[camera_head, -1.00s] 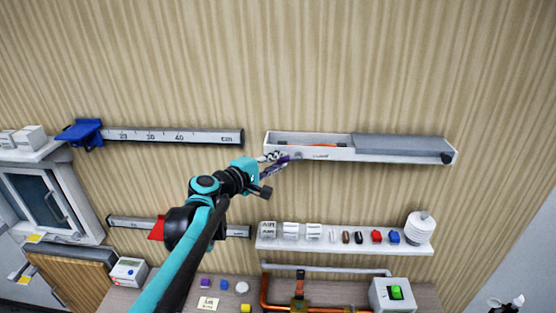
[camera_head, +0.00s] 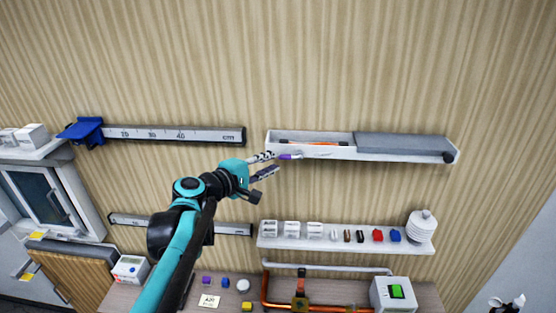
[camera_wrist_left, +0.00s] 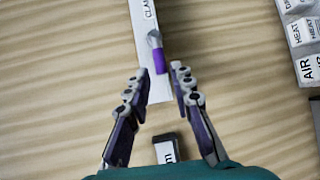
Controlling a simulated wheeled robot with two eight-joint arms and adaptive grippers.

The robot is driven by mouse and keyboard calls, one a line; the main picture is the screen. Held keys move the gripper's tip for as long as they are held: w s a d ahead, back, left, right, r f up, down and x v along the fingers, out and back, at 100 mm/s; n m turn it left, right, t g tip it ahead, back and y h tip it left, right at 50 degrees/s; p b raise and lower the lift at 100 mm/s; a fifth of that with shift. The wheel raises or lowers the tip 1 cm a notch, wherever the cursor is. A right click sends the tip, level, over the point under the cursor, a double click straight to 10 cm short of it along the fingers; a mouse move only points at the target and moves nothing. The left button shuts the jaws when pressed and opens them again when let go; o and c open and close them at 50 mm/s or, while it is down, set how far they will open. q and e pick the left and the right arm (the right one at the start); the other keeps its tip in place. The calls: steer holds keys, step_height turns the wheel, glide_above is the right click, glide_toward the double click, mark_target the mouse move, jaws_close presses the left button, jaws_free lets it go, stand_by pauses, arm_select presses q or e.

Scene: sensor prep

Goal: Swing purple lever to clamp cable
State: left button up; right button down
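The purple lever (camera_head: 286,156) is at the left part of the front face of a long white wall tray (camera_head: 340,153). In the left wrist view its purple tip (camera_wrist_left: 159,61) lies between and slightly ahead of my fingertips, on a grey metal arm. An orange cable (camera_head: 312,143) shows inside the open left part of the tray. My left gripper (camera_head: 270,163) is open, with its fingers spread just left of the lever; it also shows open and empty in the left wrist view (camera_wrist_left: 158,73). My right gripper is out of view.
A grey cover (camera_head: 402,145) closes the tray's right part. A ruler rail (camera_head: 175,136) with a blue slider (camera_head: 82,132) runs along the wall to the left. Below is a white shelf (camera_head: 345,246) with several small parts. The wall above the tray is bare.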

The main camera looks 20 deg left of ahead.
arm_select(q)
steer(key=v, duration=0.8)
steer(key=shift+d, duration=0.1)
steer(key=shift+f, duration=0.1)
steer(key=s+d+f+m+g+b, duration=0.2)
steer(key=d+f+b, duration=0.3)
steer(key=f, duration=0.5)
steer(key=s+d+f+m+g+b, duration=0.1)
steer(key=s+d+f+m+b, duration=0.15)
steer(key=f+b, duration=0.6)
steer(key=s+d+f+m+g+b, duration=0.2)
steer(key=s+d+f+m+b, duration=0.15)
steer(key=f, duration=0.85)
steer(key=s+f+m+g+y+b, duration=0.1)
steer(key=s+f+m+y+b, duration=0.1)
steer(key=f+b, duration=0.7)
steer(key=s+f+m+g+y+b, duration=0.1)
steer(key=s+f+m+y+b, duration=0.2)
steer(key=f+b, duration=0.7)
steer(key=s+f+m, duration=0.2)
steer(key=s+f, duration=0.1)
steer(key=f, duration=0.6)
steer(key=shift+s+a+f+g, duration=0.2)
steer(key=shift+s+g, duration=0.1)
steer(key=shift+g, duration=0.1)
